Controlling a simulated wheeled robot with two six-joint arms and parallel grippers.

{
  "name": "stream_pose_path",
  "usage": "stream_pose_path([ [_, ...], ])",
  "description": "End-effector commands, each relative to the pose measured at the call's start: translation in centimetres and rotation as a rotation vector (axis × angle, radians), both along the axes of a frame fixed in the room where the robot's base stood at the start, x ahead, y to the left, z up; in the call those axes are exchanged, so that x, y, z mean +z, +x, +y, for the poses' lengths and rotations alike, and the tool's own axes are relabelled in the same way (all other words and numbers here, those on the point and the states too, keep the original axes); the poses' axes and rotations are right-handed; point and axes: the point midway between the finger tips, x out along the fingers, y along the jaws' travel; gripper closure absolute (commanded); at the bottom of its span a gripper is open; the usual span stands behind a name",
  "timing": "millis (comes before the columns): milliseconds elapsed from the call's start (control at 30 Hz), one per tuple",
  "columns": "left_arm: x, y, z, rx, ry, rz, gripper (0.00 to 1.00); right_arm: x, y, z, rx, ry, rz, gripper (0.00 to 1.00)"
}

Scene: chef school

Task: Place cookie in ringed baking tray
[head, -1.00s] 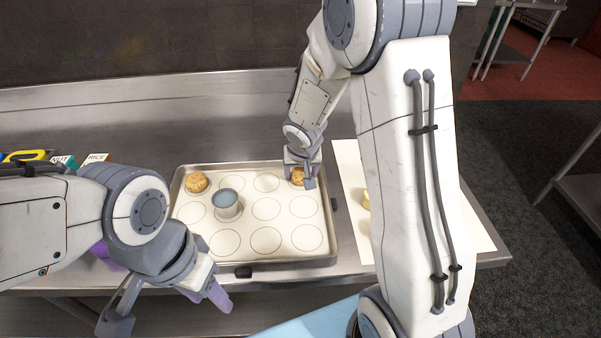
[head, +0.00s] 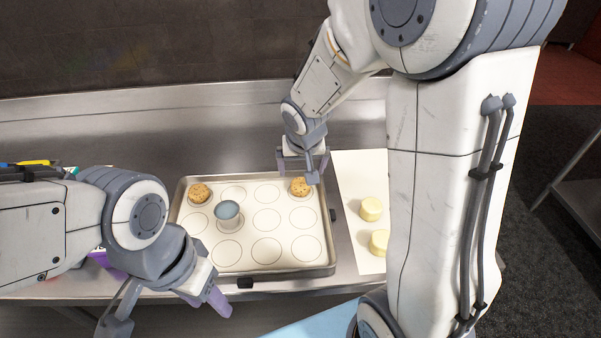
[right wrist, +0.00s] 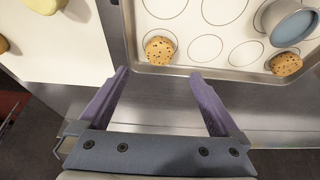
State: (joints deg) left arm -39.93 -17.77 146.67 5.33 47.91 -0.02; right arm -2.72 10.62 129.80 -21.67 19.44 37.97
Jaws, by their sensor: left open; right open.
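The ringed baking tray (head: 327,228) lies on the steel counter, its white sheet printed with rings. A chocolate-chip cookie (head: 199,193) sits at its back left ring. Another chip cookie (head: 300,187) rests on the back right ring; the right wrist view also shows this cookie (right wrist: 159,50). My left gripper (head: 170,318) is open at the counter's front edge, holding nothing visible.
A white mat (head: 350,195) lies right of the tray with pale yellow rounds (head: 371,209) on it. A cookie (right wrist: 3,45) shows at the left edge of the right wrist view. Packages at the far left are partly hidden by my left arm.

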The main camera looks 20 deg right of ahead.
Motion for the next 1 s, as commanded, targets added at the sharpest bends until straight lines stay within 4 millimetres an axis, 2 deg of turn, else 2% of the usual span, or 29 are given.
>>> stream_pose_path([
  [100,0.0,0.0,0.0,0.000,0.000,0.000,0.50,1.4,-0.5,0.1,0.000,-0.001,-0.003,0.01],
  [267,0.1,0.0,0.0,0.000,0.000,0.000,0.50,1.9,-0.8,0.3,0.002,0.000,0.001,0.01],
  [367,0.1,0.0,0.0,0.000,0.000,0.000,0.50,2.3,-2.0,1.8,0.053,-0.004,0.020,0.01],
  [467,0.1,0.0,0.0,0.000,0.000,0.000,0.50,2.9,-5.5,5.7,0.201,-0.010,0.076,0.01],
  [500,0.1,0.0,0.0,0.000,0.000,0.000,0.50,3.1,-7.7,7.5,0.284,-0.011,0.108,0.01],
  [567,0.1,0.0,0.0,0.000,0.000,0.000,0.50,3.4,-11.3,9.9,0.418,-0.011,0.160,0.01],
  [600,0.1,0.0,0.0,0.000,0.000,0.000,0.50,3.6,-13.7,11.3,0.505,-0.010,0.195,0.01],
  [700,0.1,0.0,0.0,0.000,0.000,0.000,0.50,3.8,-19.3,13.4,0.705,-0.002,0.273,0.01],
  [800,0.1,0.0,0.0,0.000,0.000,0.000,0.50,3.8,-23.2,14.2,0.848,0.005,0.329,0.01],
  [900,0.1,0.0,0.0,0.000,0.000,0.000,0.50,3.9,-25.0,14.7,0.916,0.010,0.356,0.01],
  [1000,0.1,0.0,0.0,0.000,0.000,0.000,0.50,3.8,-25.3,14.7,0.929,0.010,0.362,0.01],
])
